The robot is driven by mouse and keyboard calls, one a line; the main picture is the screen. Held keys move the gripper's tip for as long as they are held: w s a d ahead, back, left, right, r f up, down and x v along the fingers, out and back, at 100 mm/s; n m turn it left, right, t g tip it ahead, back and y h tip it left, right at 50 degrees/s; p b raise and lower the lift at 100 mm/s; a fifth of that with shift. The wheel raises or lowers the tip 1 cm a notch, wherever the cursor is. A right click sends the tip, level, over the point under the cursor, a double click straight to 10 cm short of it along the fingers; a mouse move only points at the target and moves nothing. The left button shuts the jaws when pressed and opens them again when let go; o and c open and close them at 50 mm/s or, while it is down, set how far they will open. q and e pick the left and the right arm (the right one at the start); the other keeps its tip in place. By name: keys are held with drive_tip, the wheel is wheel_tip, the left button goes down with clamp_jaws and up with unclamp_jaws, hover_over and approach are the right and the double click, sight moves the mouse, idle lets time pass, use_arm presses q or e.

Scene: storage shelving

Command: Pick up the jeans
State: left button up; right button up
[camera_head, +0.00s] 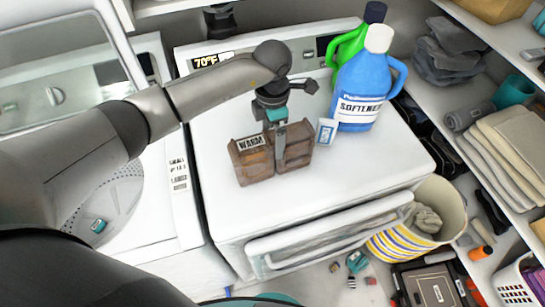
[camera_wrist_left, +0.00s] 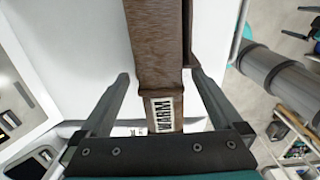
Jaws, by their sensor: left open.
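No garment that I can clearly tell as jeans shows. Dark grey crumpled cloth (camera_head: 448,52) lies on the upper right shelf, and grey cloth (camera_head: 428,218) sits in a striped basket (camera_head: 400,243). My left gripper (camera_head: 281,150) is over a brown wooden box (camera_head: 252,165) labelled WARM on the white appliance top. In the left wrist view, my left gripper (camera_wrist_left: 159,78) is open, with its fingers on either side of part of the wooden box (camera_wrist_left: 157,45). I cannot tell whether they touch it. My right gripper is not in view.
A blue softener bottle (camera_head: 362,90) and a green bottle (camera_head: 345,48) stand behind and right of the box, near a small white packet (camera_head: 327,131). An open washer (camera_head: 150,175) is at left. Folded towels (camera_head: 505,135) lie on the right shelf. The appliance's front top (camera_head: 330,190) is clear.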

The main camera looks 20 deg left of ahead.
use_arm(q)
drive_tip(key=shift+f+b, duration=1.9)
drive_tip(key=shift+f, duration=0.7)
drive_tip(key=shift+c, duration=0.4)
clamp_jaws()
drive_tip(key=shift+r, duration=0.1)
